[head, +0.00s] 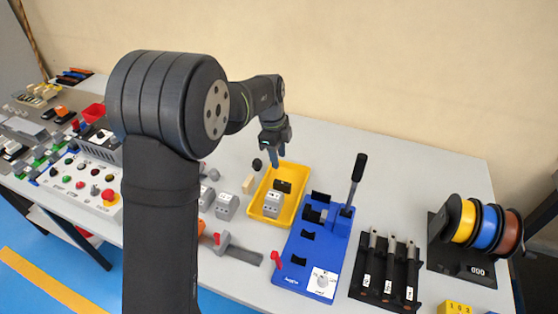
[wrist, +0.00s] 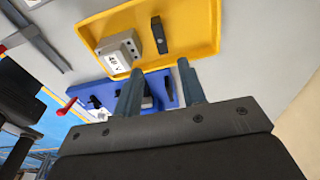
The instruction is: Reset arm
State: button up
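My gripper (head: 277,160) hangs above the far end of the yellow tray (head: 291,214), with its fingers pointing down. In the wrist view my gripper (wrist: 158,88) has its two blue-grey fingers apart with nothing between them. The yellow tray also shows in the wrist view (wrist: 190,58). It holds a light grey box (head: 272,204) and a black block (head: 283,186), both apart from the fingers. The blue bender base (head: 309,247) stands in front of the tray, with its black lever (head: 356,172) upright.
Right of the bender are a black rack (head: 384,270) with grey-handled tools and a stand of yellow, blue and brown spools (head: 486,223). Grey boxes (head: 227,206) and a red-handled grey tool (head: 238,250) lie left of the tray. A control panel (head: 82,180) stands farther left. The table behind the bender is clear.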

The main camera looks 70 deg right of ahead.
aim_at(282, 183)
jog(key=f, duration=0.4)
jog(key=s+f, duration=0.1)
jog(key=f, duration=0.7)
jog(key=shift+s, duration=0.25)
notch_tip(282, 183, up, 3)
jog(key=shift+f, duration=0.1)
jog(key=shift+r, duration=0.55)
